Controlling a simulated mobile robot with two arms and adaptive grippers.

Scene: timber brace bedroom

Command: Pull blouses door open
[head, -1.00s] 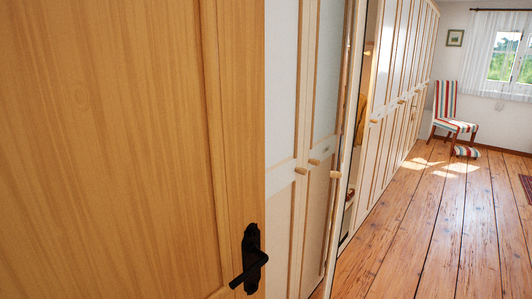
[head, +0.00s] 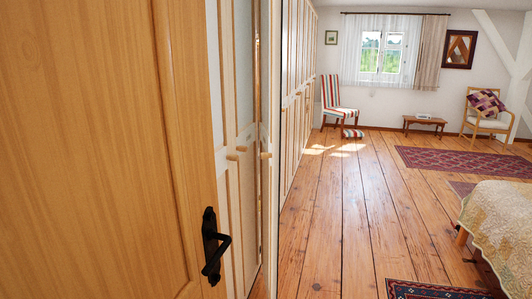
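A row of white wardrobe doors (head: 299,75) with wood trim and small wooden knobs runs along the left wall in the head view. One near door (head: 275,215) stands ajar, swung out toward the room and seen almost edge-on, with a wooden knob (head: 265,156) near its edge. Closer shut-looking white doors (head: 226,75) with knobs (head: 233,157) lie to its left. I cannot read any label, so I cannot tell which is the blouses door. Neither of my grippers is in view.
A large wooden room door (head: 90,150) with a black handle (head: 213,245) fills the left side, close to me. The plank floor (head: 335,220) ahead is clear. A bed (head: 500,220) stands at the right. A striped chair (head: 333,95) and rugs (head: 465,165) lie farther off.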

